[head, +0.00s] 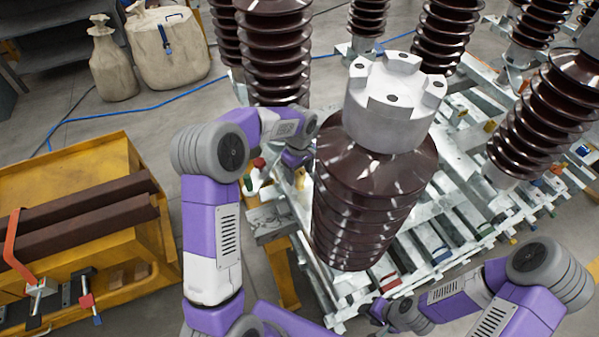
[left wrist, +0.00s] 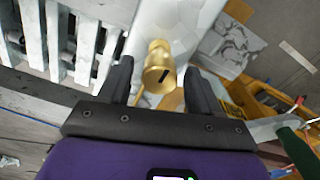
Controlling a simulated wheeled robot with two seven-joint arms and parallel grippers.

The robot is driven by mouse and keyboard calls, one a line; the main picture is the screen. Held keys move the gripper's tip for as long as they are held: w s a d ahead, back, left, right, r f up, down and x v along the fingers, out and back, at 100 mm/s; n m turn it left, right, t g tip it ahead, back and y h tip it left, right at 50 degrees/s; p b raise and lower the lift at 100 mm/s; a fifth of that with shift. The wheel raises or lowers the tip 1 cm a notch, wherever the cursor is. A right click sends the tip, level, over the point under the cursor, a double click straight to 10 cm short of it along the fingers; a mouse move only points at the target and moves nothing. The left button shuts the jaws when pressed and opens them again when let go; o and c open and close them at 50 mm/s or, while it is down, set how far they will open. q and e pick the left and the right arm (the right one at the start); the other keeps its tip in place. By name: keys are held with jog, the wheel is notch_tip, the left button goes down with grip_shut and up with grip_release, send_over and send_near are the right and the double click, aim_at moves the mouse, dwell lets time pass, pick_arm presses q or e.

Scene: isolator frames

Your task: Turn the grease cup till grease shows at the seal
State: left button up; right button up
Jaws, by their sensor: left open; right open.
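The grease cup (left wrist: 159,58) is a small brass fitting with a dark slot in its end, seen in the left wrist view against a pale grey metal part (left wrist: 178,22). My left gripper (left wrist: 158,72) is open, with one dark finger on each side of the cup and gaps visible between. In the head view my left gripper (head: 297,160) is at the frame's left side, beside the large brown insulator; its fingers are hard to make out. My right gripper (head: 378,314) is low at the front of the frame, small and partly hidden. I cannot make out grease or the seal.
A brown ribbed insulator (head: 365,200) with a grey metal cap (head: 393,100) stands between my arms. More insulators stand behind on the slatted metal frame (head: 455,210). A yellow bench (head: 70,180) with rusty beams is at left. Sacks and a blue cable lie on the floor.

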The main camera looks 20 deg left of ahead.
pick_arm(q)
jog(key=shift+c, duration=0.5)
jog(key=c, duration=0.9)
jog(key=shift+m, duration=0.4)
jog(key=shift+c, duration=0.2)
jog(key=m+p, duration=0.2)
jog(key=shift+w+r+m, duration=0.1)
jog(key=shift+r+m, duration=0.05)
jog(key=shift+m, duration=0.25)
jog(key=m+p, duration=0.2)
jog(key=m, duration=0.3)
jog(key=shift+w+m, duration=0.1)
jog(key=shift+m, duration=0.2)
jog(key=m+p, duration=0.2)
jog(key=m, duration=0.3)
jog(key=m+p, duration=0.1)
jog(key=m, duration=0.4)
jog(key=shift+d, duration=0.2)
jog(key=shift+w+m, duration=0.1)
jog(key=shift+m, duration=0.3)
